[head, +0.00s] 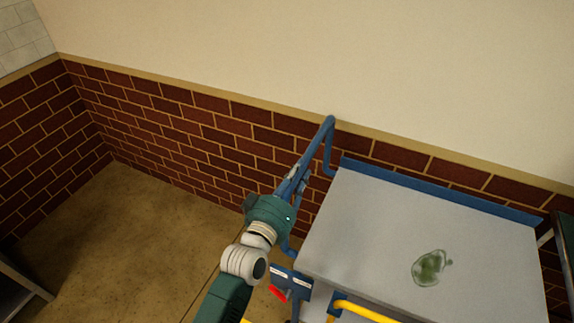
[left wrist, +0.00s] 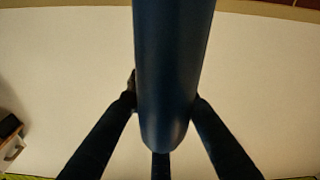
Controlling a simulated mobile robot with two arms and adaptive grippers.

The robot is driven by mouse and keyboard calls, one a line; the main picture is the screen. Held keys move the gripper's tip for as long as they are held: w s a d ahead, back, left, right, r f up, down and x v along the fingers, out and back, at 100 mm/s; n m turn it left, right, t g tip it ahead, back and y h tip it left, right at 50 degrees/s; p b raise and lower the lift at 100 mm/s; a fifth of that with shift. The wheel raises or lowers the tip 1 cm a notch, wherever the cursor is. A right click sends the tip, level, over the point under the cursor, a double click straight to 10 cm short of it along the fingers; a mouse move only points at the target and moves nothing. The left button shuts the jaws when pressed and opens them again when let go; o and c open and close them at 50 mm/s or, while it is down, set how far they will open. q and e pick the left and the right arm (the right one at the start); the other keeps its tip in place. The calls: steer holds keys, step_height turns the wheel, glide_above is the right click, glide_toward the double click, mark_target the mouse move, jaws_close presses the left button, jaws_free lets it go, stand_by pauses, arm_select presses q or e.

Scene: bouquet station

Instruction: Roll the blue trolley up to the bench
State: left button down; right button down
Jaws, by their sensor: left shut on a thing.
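The blue trolley has a pale grey top (head: 370,225) with a raised blue rim along its far edge, at the right of the head view. Its blue push handle (head: 321,138) stands at its left end. My left gripper (head: 295,181) is shut on the handle bar. The left wrist view shows the dark blue bar (left wrist: 172,70) between the fingers of this gripper (left wrist: 163,102). My right gripper is not in view. I cannot tell which surface is the bench.
A brick wall (head: 190,130) runs behind. Grey surfaces edge in at lower left (head: 20,288) and far right (head: 566,240). Floor at left is clear.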

arm_select(q)
steer(key=shift+s+d, duration=0.15)
steer(key=shift+d, duration=0.35)
steer(key=shift+s+d, duration=0.1)
steer(key=c, duration=1.7)
jaws_free()
steer(key=shift+c, duration=0.2)
steer(key=shift+o, duration=0.9)
steer(key=shift+d, duration=0.2)
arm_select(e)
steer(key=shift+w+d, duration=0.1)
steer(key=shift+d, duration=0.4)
arm_select(q)
steer(key=v, duration=1.2)
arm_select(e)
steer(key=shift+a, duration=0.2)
